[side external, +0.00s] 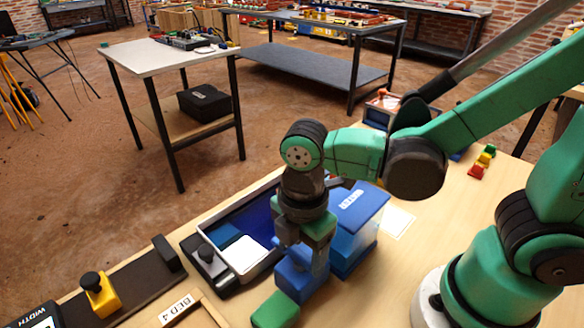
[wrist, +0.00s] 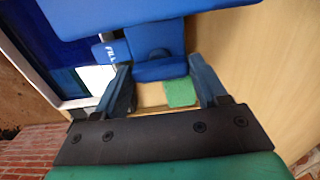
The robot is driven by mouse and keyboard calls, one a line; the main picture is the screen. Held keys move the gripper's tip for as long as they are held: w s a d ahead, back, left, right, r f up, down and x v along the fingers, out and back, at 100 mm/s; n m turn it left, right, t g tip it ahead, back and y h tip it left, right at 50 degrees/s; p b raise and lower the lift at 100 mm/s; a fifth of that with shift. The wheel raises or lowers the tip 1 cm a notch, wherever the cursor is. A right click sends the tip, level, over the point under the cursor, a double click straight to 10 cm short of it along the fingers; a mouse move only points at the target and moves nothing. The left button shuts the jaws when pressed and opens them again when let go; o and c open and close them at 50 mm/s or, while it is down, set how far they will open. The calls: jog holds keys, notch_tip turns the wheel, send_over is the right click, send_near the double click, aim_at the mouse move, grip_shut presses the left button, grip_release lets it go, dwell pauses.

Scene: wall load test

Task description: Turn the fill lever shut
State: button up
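A blue water unit (side external: 358,212) labelled WATER stands on the table, with a lower blue block (side external: 300,280) in front of it. In the wrist view, a FILL label (wrist: 109,50) sits beside a blue block with a dark rounded part (wrist: 154,56), perhaps the fill lever; its angle is unclear. My gripper (wrist: 160,70) is open, its fingers apart on either side of this block's near end. Contact cannot be told. In the side view, my gripper (side external: 300,243) points down over the lower block and hides part of it.
A green pad (side external: 275,310) lies beside the lower block. A tray (side external: 240,255) with blue and white areas stands left of the unit. A dark rail with a yellow knobbed slider (side external: 100,293) and a BED 4 sign (side external: 177,308) are farther left.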

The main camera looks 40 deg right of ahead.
jog(key=shift+m, duration=0.3)
jog(key=m, duration=0.3)
jog(key=shift+m, duration=0.3)
jog(key=m, duration=1.3)
jog(key=shift+m, duration=0.3)
dwell(0.3)
jog(key=o, duration=1.3)
